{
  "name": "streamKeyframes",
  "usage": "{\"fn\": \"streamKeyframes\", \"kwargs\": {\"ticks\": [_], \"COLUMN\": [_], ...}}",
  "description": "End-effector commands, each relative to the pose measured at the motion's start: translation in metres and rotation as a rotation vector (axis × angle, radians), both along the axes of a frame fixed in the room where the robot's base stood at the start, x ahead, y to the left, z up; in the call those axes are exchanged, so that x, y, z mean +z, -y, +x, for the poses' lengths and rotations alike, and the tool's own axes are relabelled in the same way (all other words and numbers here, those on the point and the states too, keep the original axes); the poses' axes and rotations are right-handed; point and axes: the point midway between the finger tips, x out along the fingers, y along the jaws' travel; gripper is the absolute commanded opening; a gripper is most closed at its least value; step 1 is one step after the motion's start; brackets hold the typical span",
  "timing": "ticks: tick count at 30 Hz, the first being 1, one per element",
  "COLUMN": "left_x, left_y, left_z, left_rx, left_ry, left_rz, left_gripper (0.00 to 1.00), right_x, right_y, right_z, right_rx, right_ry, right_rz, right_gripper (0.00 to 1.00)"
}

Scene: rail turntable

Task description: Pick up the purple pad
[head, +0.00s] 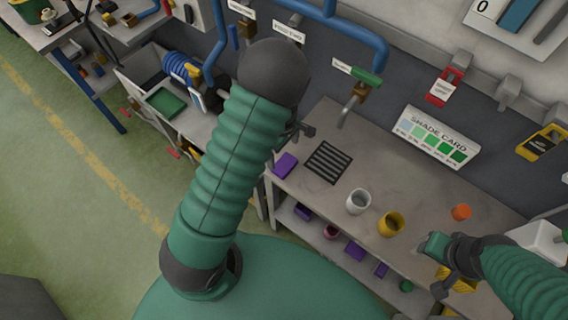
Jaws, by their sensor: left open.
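A purple pad (285,165) lies on the bench top (335,205) near its left end, beside a black slotted grate. Other purple blocks lie on the shelf below, one of them (303,211) near the left end. My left arm crosses the middle of the head view and hides part of the bench. Only a small dark part of my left gripper (300,131) shows past the arm, just above the pad in the picture; it is open and apart from the pad. My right gripper (442,262) is at the lower right, in front of the bench; its jaws are unclear.
The grate (327,162), a white cup (358,201), a yellow cup (390,223) and an orange piece (461,212) are on the bench. A shade card (436,137) and a tap (354,95) are at the back. A sink with a green tray (165,103) lies left.

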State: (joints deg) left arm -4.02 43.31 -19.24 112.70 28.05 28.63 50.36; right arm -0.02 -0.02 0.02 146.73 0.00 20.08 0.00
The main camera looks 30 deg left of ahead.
Motion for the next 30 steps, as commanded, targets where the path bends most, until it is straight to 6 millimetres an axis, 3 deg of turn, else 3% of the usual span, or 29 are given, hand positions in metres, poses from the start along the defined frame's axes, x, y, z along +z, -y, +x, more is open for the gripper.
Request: {"fn": "streamKeyframes", "kwargs": {"ticks": [13, 21, 30], "left_x": [-0.063, -0.070, -0.069], "left_y": [0.005, 0.006, 0.006], "left_z": [-0.006, -0.004, -0.004], "left_rx": [-0.002, -0.003, -0.003], "left_ry": [0.000, 0.003, 0.003], "left_rz": [-0.002, 0.000, -0.001], "left_gripper": [1.00, 0.99, 0.59], "right_x": [0.017, 0.017, 0.017], "right_y": [0.000, 0.000, 0.000], "right_z": [0.000, 0.000, 0.000], "right_rx": [-0.001, 0.000, -0.001], "right_ry": [0.001, 0.001, 0.001], "right_rz": [0.000, 0.000, 0.000], "right_gripper": [0.36, 0.36, 0.36]}}
